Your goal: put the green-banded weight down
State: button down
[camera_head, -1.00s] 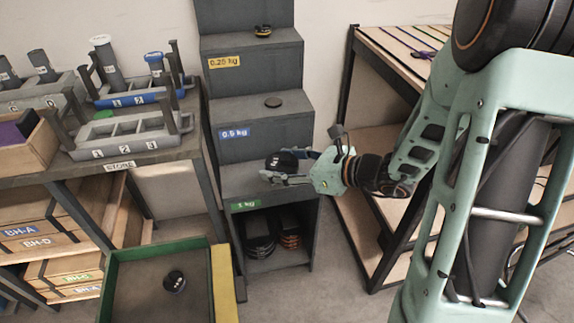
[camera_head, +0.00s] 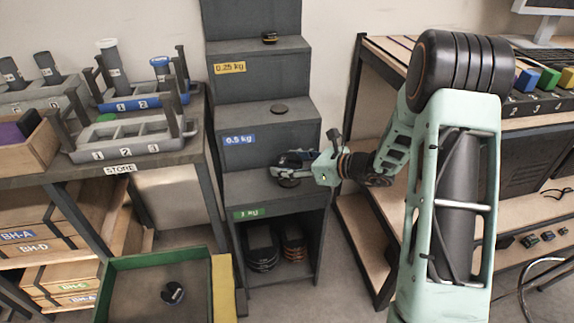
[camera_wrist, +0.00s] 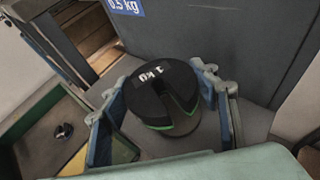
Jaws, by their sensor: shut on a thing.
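The green-banded weight (camera_wrist: 148,98) is a black slotted disc marked 1 kg with a green band near its lower edge. My gripper (camera_wrist: 160,112) is shut on it, with blue finger pads on either side. In the head view my gripper (camera_head: 296,160) holds the dark weight (camera_head: 291,158) over the 1 kg step (camera_head: 240,190) of the grey stepped stand.
Stacked weights (camera_head: 262,248) stand inside the stand's lower bay. A green-edged tray (camera_head: 130,285) holds one black weight. Tables stand on both sides.

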jog(key=shift+w+f, duration=0.2)
jog(key=shift+w, duration=0.1)
jog(key=shift+w+f+b, duration=0.2)
jog(key=shift+f+b, duration=0.7)
jog(key=shift+f, duration=0.75)
jog(key=shift+f, duration=0.2)
jog(key=c, duration=0.7)
grip_release()
jog(key=shift+s+f, duration=0.1)
jog(key=shift+c, duration=0.2)
jog(key=shift+r, duration=0.25)
jog(key=p+v, duration=0.2)
jog(key=v, duration=1)
jog(key=shift+p, duration=0.4)
